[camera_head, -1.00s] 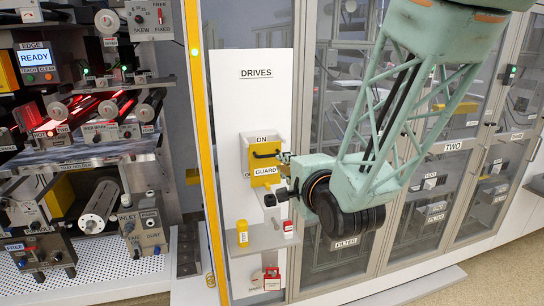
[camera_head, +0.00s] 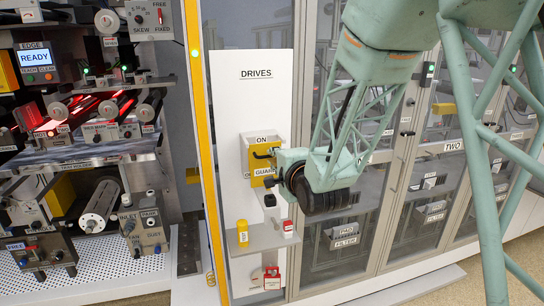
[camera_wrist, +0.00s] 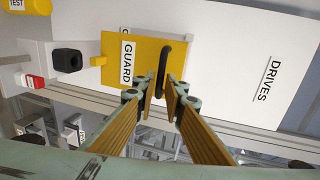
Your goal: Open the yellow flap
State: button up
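The yellow flap (camera_head: 260,163), marked GUARD, is closed on its housing on the white DRIVES panel. It has a black bar handle (camera_head: 266,154). In the wrist view the flap (camera_wrist: 115,45) fills the upper middle, with the handle (camera_wrist: 167,60) at its right side. My gripper (camera_wrist: 162,88) is open, with a narrow gap between its fingertips. The fingertips are at the handle's near end, one on each side of it in the picture; whether they touch it I cannot tell. In the head view my gripper (camera_head: 279,170) is at the flap's right edge, partly hidden by the wrist.
Below the flap, a small shelf (camera_head: 262,238) holds a yellow cylinder (camera_head: 242,233) and a red-and-white block (camera_head: 288,228). A black knob (camera_head: 270,200) sticks out above the shelf. Glass cabinet doors (camera_head: 425,165) stand to the right.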

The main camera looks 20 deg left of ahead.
jog(key=shift+x, duration=1.2)
jog(key=shift+c, duration=0.3)
grip_shut()
